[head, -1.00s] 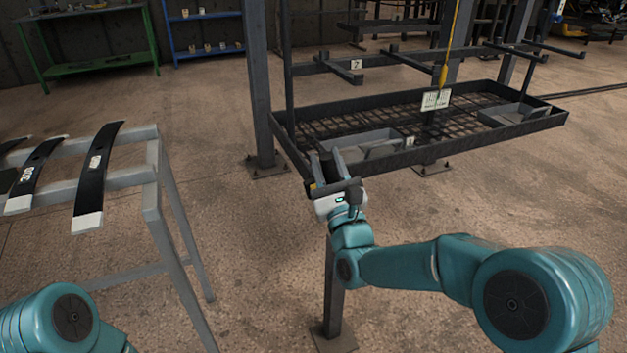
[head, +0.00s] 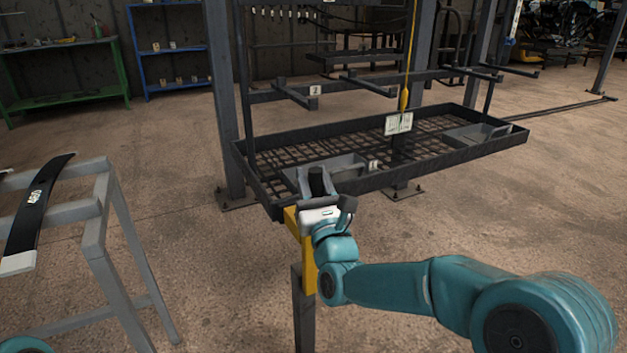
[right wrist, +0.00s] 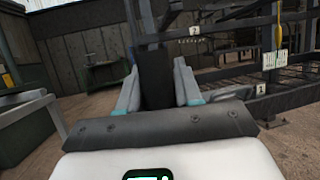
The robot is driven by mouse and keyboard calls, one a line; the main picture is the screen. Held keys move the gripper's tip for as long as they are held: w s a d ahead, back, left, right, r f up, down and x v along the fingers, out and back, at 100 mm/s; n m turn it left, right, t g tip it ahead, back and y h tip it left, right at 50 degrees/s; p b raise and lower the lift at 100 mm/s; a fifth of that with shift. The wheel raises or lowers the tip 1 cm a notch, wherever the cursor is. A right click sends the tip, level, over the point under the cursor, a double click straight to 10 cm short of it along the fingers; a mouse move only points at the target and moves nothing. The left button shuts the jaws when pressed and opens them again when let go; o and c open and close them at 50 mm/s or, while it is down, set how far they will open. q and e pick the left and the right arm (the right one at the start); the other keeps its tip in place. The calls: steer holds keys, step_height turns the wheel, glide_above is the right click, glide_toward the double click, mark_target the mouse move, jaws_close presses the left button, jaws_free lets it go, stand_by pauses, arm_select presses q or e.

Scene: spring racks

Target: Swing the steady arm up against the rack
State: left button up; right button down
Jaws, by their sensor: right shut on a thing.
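The steady arm is a yellow bar (head: 308,262) on top of a dark floor post (head: 303,312) in the head view, at the near left corner of the rack. My right gripper (head: 317,190) is at its upper end, shut on a dark upright grip (head: 316,178). The right wrist view shows this dark grip (right wrist: 157,82) between the two grey fingers. The rack's mesh tray (head: 452,160) lies just beyond; whether the steady arm touches its rim is hidden by my gripper. My left gripper is out of view.
A grey trestle (head: 100,225) with a black leaf spring (head: 38,205) marked 460 stands at left. Rack uprights (head: 223,110) rise behind the gripper, and a tag (head: 398,123) hangs over the tray. A green bench (head: 65,75) and blue shelves (head: 170,50) stand at the back. The floor at right is clear.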

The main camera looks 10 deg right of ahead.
steer(key=shift+d, duration=0.3)
steer(key=c, duration=0.8)
jaws_free()
steer(key=shift+w+d, duration=0.1)
steer(key=shift+d, duration=0.05)
steer(key=shift+c, duration=0.2)
steer(key=shift+a, duration=0.2)
steer(key=v, duration=1.6)
steer(key=shift+a+f, duration=0.1)
steer(key=shift+f, duration=0.05)
